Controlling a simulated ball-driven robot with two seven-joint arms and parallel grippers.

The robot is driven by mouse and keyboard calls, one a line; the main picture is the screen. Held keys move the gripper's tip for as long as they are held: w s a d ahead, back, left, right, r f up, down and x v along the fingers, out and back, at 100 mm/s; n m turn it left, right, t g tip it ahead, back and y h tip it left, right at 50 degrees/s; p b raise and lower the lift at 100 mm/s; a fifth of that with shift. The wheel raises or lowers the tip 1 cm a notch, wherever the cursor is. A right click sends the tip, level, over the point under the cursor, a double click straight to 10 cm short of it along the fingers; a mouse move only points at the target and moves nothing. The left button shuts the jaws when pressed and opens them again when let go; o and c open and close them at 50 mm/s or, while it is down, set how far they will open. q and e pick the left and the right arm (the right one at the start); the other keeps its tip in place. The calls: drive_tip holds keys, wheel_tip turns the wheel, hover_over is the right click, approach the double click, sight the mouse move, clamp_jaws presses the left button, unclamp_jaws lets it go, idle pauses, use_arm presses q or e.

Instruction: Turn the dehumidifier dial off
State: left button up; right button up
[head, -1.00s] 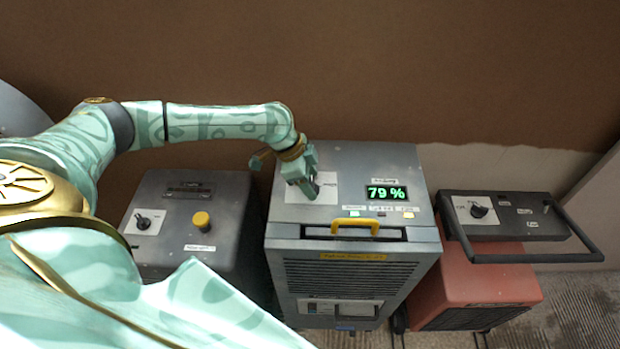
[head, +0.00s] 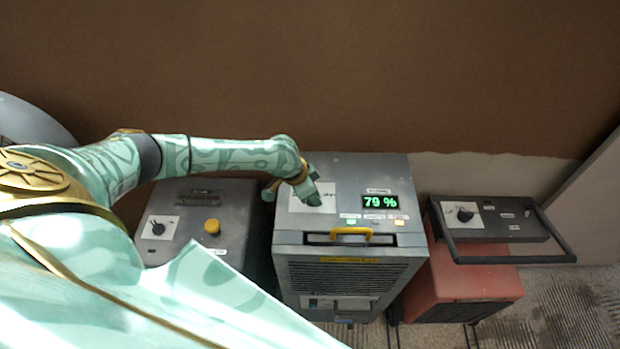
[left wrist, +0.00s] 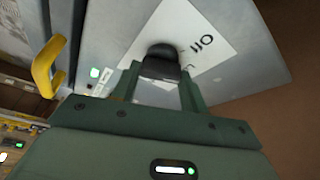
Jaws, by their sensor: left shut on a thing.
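The grey dehumidifier (head: 300,238) stands in the middle of the head view, with a green display (head: 380,202) reading 79 %. My left gripper (head: 314,199) is over the white dial plate (head: 297,203) on its top. In the left wrist view, the gripper (left wrist: 158,84) is shut on the dark dial knob (left wrist: 162,64), a finger on each side. The white plate (left wrist: 190,22) carries a printed word beside the knob that looks like "Off", seen upside down. The knob's pointer is hidden. My right gripper is out of view.
A yellow handle (head: 352,234) sits at the dehumidifier's front top edge. A grey machine (head: 190,213) with a dial and yellow button stands left. A red machine (head: 470,285) with a black dial panel (head: 500,222) stands right. A brown wall is behind.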

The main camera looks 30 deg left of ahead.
use_arm(q)
drive_tip(key=n+p, duration=0.1)
drive_tip(key=p, duration=0.1)
drive_tip(key=n+y+p, duration=0.1)
drive_tip(key=n+p, duration=0.1)
drive_tip(key=p, duration=0.1)
drive_tip(key=n+p, duration=0.2)
drive_tip(key=shift+d+r+t+y, duration=0.15)
drive_tip(key=shift+r+t+y, duration=0.1)
drive_tip(key=shift+t+y, duration=0.15)
drive_tip(key=shift+f+n+y+p, duration=0.2)
drive_tip(key=shift+n+y+p, duration=0.2)
drive_tip(key=shift+n+p, duration=0.8)
drive_tip(key=o, duration=1)
